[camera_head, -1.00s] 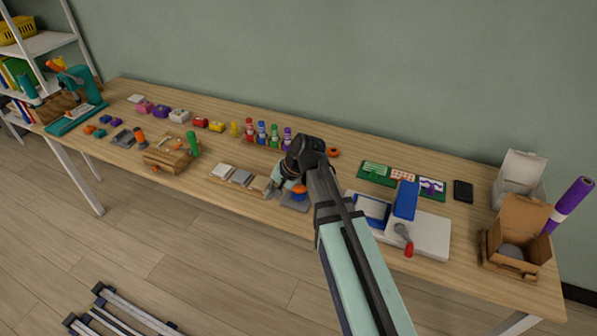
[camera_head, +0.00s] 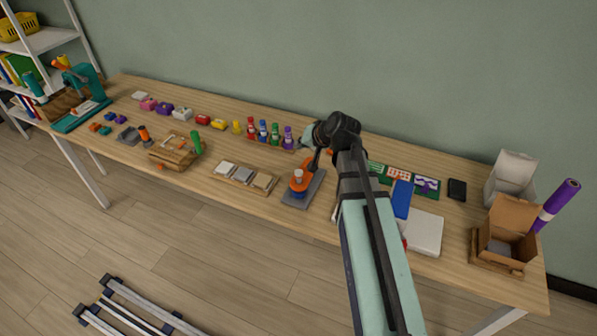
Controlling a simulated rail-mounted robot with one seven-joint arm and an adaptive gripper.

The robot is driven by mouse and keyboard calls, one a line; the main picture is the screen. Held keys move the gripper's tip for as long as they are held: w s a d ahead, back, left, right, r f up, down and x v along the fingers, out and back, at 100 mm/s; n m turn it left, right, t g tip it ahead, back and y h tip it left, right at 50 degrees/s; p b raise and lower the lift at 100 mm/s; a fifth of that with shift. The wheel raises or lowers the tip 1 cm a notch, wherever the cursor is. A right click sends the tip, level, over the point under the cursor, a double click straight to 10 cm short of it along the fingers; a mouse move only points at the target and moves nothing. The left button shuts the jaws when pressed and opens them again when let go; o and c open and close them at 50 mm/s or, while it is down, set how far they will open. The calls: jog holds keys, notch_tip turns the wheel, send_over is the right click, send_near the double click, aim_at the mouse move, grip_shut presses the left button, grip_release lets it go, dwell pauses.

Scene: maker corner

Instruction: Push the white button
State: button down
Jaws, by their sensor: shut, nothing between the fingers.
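In the head view, a row of small coloured button-like blocks lies at the back left of the table. A white one (camera_head: 182,114) sits between a purple block (camera_head: 164,108) and a red block (camera_head: 203,120). A flatter white piece (camera_head: 140,96) lies at the row's left end. They are too small to tell which is a button. My gripper (camera_head: 314,166) is shut and empty, pointing down beside an orange device (camera_head: 301,185) with a pale top on a grey base, well right of the row. I cannot tell whether it touches the device.
Several coloured bottles (camera_head: 263,131) stand between the row and my arm. A tray with pale tiles (camera_head: 245,177) and a wooden fixture (camera_head: 176,151) lie at the front. Open boxes (camera_head: 506,232) are at the right. My arm partly hides a white and blue machine (camera_head: 424,232).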

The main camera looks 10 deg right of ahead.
aim_at(300, 172)
jog(key=shift+f, duration=0.1)
jog(key=shift+f+b, duration=2.7)
jog(key=shift+f, duration=1.6)
jog(key=shift+f, duration=0.1)
jog(key=shift+f+b, duration=0.35)
jog(key=shift+f+b, duration=0.45)
jog(key=shift+f, duration=0.15)
jog(key=shift+r, duration=0.2)
jog(key=shift+r+p, duration=0.6)
jog(key=shift+r, duration=0.25)
